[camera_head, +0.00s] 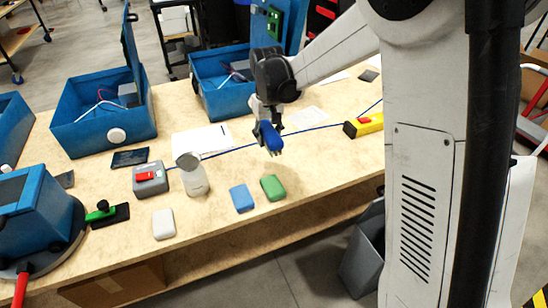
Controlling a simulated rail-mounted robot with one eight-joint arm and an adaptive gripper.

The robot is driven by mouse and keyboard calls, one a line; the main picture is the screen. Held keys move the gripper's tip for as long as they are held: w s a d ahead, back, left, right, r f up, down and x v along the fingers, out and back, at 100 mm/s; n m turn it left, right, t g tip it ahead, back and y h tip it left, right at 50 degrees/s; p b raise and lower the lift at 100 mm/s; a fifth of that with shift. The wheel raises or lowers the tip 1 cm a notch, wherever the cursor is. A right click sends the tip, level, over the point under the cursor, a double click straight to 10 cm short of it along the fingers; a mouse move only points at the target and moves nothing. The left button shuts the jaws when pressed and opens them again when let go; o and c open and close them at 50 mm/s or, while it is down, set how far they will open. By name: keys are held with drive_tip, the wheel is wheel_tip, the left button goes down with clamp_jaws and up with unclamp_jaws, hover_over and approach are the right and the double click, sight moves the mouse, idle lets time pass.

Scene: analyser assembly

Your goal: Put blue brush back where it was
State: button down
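The blue brush (271,137) hangs beneath my gripper (268,122), which is shut on it. The brush looks held above the wooden table (310,175), tilted with its lower end toward the front. A blue block (242,198) and a green block (273,187) lie on the table below and in front of it. The gripper's fingertips are small and partly hidden by the brush.
Open blue boxes (90,132) stand along the back. A blue cable runs to a yellow tool (364,125). The front right tabletop is clear.

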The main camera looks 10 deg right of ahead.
drive_tip(key=shift+a, duration=0.9)
hover_over(288, 153)
wheel_tip(288, 153, down, 7)
drive_tip(key=shift+r+b, duration=0.1)
drive_tip(key=shift+b, duration=0.25)
drive_tip(key=shift+f, duration=2.05)
drive_tip(key=shift+f+b, duration=0.15)
drive_tip(key=shift+b, duration=0.15)
drive_tip(key=c, duration=1.3)
unclamp_jaws()
drive_tip(key=shift+o, duration=0.2)
